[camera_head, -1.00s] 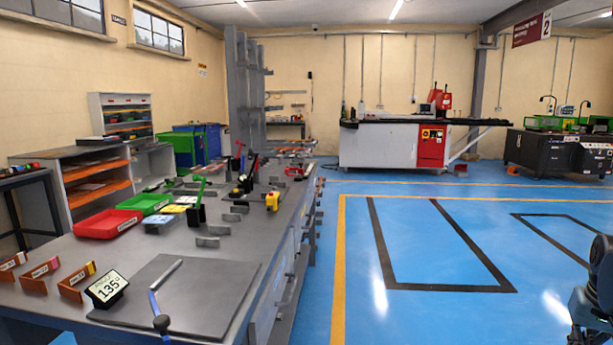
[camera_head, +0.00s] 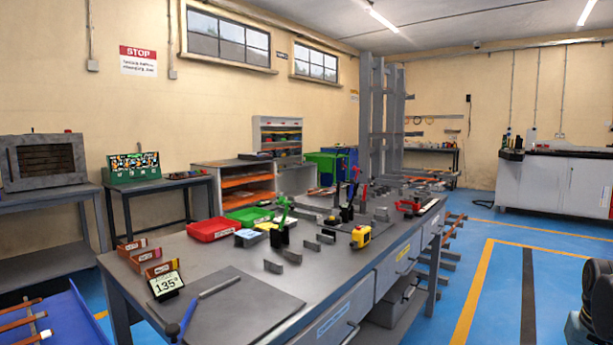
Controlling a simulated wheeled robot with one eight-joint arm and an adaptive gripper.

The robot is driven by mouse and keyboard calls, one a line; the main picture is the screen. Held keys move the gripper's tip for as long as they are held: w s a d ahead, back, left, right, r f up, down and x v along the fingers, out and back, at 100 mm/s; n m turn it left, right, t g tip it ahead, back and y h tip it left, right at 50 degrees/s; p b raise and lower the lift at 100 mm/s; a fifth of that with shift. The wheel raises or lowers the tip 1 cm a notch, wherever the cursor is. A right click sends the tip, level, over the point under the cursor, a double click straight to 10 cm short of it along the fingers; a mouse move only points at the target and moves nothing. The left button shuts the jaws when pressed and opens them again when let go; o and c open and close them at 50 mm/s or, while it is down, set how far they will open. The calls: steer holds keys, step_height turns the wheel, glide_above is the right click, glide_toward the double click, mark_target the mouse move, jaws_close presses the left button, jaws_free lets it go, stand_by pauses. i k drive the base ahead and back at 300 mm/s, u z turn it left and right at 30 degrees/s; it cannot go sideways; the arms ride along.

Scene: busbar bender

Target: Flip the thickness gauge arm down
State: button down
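I cannot tell for certain which part is the thickness gauge arm. On the long grey workbench (camera_head: 215,262), a lever with a blue grip and a dark knob (camera_head: 205,295) lies low over a dark plate (camera_head: 245,308), beside a display reading 135° (camera_head: 166,284). Farther back stand an upright green lever (camera_head: 284,211) on a black block and upright black and red levers (camera_head: 351,195). A yellow device (camera_head: 361,237) sits near the bench's right edge. Dark parts of my own arm show at the lower right edge; my gripper's fingers are not in view.
Red (camera_head: 214,230) and green (camera_head: 250,216) trays and several small metal brackets stand on the bench. Orange labelled holders (camera_head: 140,255) line its left edge. A blue cart (camera_head: 55,320) is at lower left. Blue floor (camera_head: 500,290) right of the bench is open.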

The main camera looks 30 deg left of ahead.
mark_target(351, 181)
steer(key=u, duration=0.6)
steer(key=i, duration=1)
steer(key=u, duration=0.45)
